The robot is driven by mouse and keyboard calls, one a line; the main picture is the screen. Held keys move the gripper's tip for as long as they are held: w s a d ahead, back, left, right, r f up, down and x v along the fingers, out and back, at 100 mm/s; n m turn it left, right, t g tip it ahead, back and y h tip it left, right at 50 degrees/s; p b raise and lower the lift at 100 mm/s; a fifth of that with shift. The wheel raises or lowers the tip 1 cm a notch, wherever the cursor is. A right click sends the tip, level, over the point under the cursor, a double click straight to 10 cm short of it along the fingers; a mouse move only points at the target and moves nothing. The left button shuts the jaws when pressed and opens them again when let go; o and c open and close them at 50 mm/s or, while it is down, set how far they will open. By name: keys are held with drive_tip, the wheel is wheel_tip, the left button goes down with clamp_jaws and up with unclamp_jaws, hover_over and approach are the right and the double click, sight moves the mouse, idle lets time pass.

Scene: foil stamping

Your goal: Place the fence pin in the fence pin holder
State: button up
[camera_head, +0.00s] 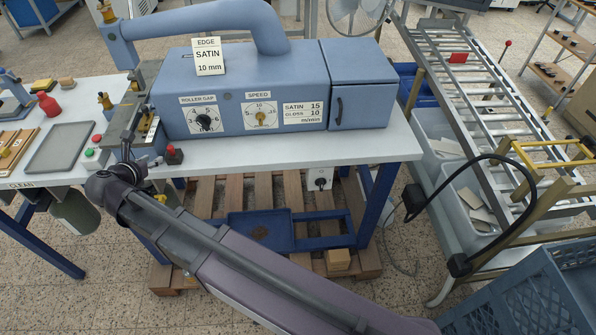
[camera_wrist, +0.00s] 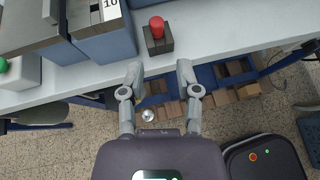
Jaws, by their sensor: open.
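My gripper (camera_wrist: 160,68) is open, with nothing between its fingertips. It is at the front edge of the white worktable (camera_head: 290,170), beside a dark block with a red cap (camera_head: 174,157). In the wrist view that red-capped block (camera_wrist: 157,40) stands on the tabletop just beyond the fingertips, apart from them. I cannot tell whether it is the fence pin, its holder or a switch. A small shiny round thing (camera_wrist: 147,115) shows low between the fingers, below table level; I cannot tell what it is. I make out no certain fence pin or holder.
The blue stamping machine (camera_head: 245,85) fills the table's back. Red and green buttons (camera_head: 92,150) and a grey tray (camera_head: 62,147) are left of my gripper. A pallet with a blue tray (camera_head: 260,230) lies below. A roller conveyor (camera_head: 465,90) stands at right.

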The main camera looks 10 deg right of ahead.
drive_tip(key=d+f+m+g, duration=0.2)
drive_tip(key=d+m, duration=0.5)
drive_tip(key=d, duration=0.5)
drive_tip(key=d+f+m+g, duration=0.3)
drive_tip(key=d+m, duration=0.5)
drive_tip(key=d, duration=0.4)
drive_tip(key=d+f+m+g, duration=0.3)
drive_tip(key=d+m, duration=0.4)
drive_tip(key=d, duration=0.5)
drive_tip(key=shift+s+f+m+g, duration=0.2)
drive_tip(key=shift+s+m+g, duration=0.15)
drive_tip(key=shift+g, duration=0.45)
drive_tip(key=s+d+f+m+g+y, duration=0.1)
drive_tip(key=s+d+m+g+y, duration=0.1)
drive_tip(key=s+d+m, duration=0.4)
drive_tip(key=shift+d+m+y, duration=0.7)
drive_tip(key=shift+d+m, duration=1.2)
drive_tip(key=shift+m, duration=0.05)
